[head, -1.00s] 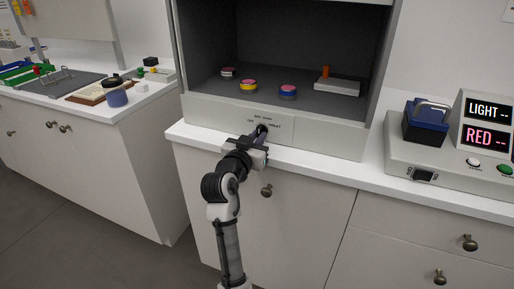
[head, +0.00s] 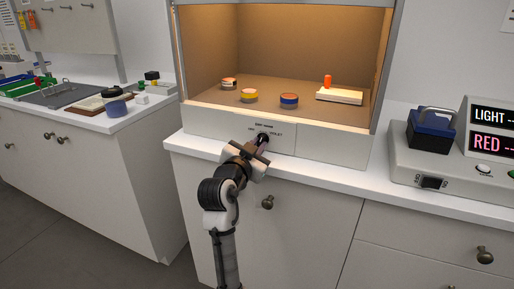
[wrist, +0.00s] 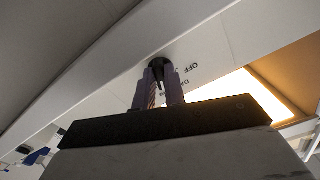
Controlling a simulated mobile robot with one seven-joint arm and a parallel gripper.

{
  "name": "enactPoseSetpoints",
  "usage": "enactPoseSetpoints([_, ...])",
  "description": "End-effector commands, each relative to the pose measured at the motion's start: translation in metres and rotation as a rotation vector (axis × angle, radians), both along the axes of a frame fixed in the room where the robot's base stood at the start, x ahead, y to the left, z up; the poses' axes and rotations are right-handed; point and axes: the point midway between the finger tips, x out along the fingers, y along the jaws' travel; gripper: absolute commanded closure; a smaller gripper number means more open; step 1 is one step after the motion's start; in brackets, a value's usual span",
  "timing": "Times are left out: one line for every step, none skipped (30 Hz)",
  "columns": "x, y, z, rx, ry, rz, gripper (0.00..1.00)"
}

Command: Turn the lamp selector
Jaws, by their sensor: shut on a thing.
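The lamp selector (head: 263,138) is a small dark knob on the white front panel of the viewing booth. Lettering is printed around it. My gripper (head: 259,144) reaches it from below and in front, with its fingers shut on the knob. In the wrist view the two fingers stand on either side of the dark selector (wrist: 158,68), beside the printed word OFF. The other labels are partly hidden or too small to read. The booth interior (head: 290,45) is lit in a warm orange-yellow light.
Several small jars, such as a blue-banded jar (head: 289,101), stand on the booth floor beside a white block (head: 340,97) with an orange peg (head: 327,81). A grey instrument (head: 410,172) with LIGHT and RED displays stands at right. A cluttered counter (head: 120,124) is at left.

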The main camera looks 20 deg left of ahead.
Motion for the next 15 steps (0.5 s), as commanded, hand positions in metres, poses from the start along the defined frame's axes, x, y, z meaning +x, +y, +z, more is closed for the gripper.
enactPoseSetpoints([-0.0001, 0.0002, 0.0001, 0.000, 0.001, 0.000, 1.00])
enactPoseSetpoints([-0.0001, 0.0002, 0.0000, 0.000, 0.001, 0.000, 1.00])
enactPoseSetpoints([-0.0001, 0.0002, 0.0001, 0.000, 0.001, 0.000, 1.00])
enactPoseSetpoints([-0.0001, 0.0002, 0.0001, 0.000, 0.001, 0.001, 0.86])
enactPoseSetpoints([0.0000, 0.0002, 0.0001, 0.000, 0.000, 0.001, 0.82])
enactPoseSetpoints([0.0000, 0.0002, 0.0001, -0.001, 0.000, 0.001, 0.76])
enactPoseSetpoints([0.0000, 0.0002, 0.0001, -0.001, 0.000, 0.000, 0.73])
enactPoseSetpoints([0.0000, 0.0001, 0.0000, -0.001, 0.000, 0.000, 0.69])
enactPoseSetpoints([0.0000, 0.0001, 0.0000, -0.001, 0.000, 0.000, 0.66])
enactPoseSetpoints([0.0000, 0.0001, 0.0000, -0.001, 0.000, 0.000, 0.66])
enactPoseSetpoints([0.0000, 0.0001, 0.0000, -0.001, 0.000, 0.000, 0.66])
enactPoseSetpoints([0.0000, 0.0001, 0.0000, -0.001, 0.000, 0.000, 0.66])
enactPoseSetpoints([0.0000, 0.0000, 0.0000, -0.001, 0.000, 0.000, 0.66])
enactPoseSetpoints([0.0000, 0.0000, 0.0000, -0.001, 0.000, 0.000, 0.66])
enactPoseSetpoints([0.0000, 0.0000, 0.0000, -0.001, 0.000, 0.000, 0.66])
